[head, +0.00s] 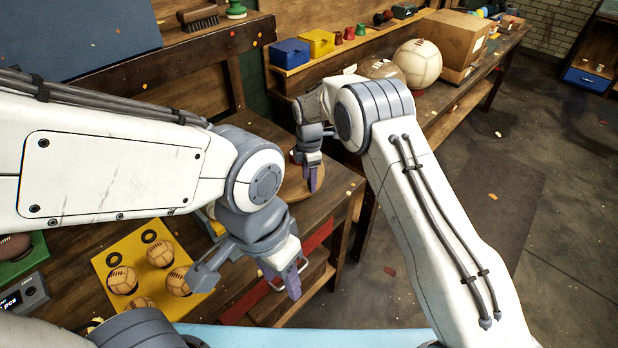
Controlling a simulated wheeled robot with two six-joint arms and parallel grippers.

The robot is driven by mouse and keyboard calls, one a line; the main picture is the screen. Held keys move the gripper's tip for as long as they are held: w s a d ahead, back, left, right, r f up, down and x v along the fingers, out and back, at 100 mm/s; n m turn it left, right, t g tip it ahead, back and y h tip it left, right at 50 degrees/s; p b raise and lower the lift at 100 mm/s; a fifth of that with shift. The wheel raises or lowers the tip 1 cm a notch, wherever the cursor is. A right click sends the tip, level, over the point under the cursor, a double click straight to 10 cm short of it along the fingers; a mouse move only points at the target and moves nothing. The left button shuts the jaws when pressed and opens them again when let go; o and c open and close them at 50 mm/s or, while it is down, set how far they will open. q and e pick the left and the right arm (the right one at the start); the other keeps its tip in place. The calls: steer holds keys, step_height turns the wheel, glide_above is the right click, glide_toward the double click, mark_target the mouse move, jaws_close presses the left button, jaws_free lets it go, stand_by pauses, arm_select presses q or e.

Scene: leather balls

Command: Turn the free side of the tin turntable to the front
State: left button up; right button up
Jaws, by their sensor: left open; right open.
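A round brown disc (294,190), which looks like the turntable, lies on the bench behind my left arm. Most of it is hidden by my two arms, so I cannot tell what stands on it or which side is free. My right gripper (312,178) points down at the disc's right part, open; I cannot tell if it touches. My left gripper (287,276) is open and empty in front of the bench's front edge, nearer to me than the disc.
A yellow board (133,238) with several small leather balls and black rings lies at left. A blue box (290,54), a yellow box (318,42) and small pots stand on a shelf behind. A large pale ball (417,63) and a cardboard box (456,42) stand at back right.

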step_height(320, 180, up, 10)
steer(key=b, duration=0.2)
steer(key=shift+r, duration=0.2)
stand_by(0.3)
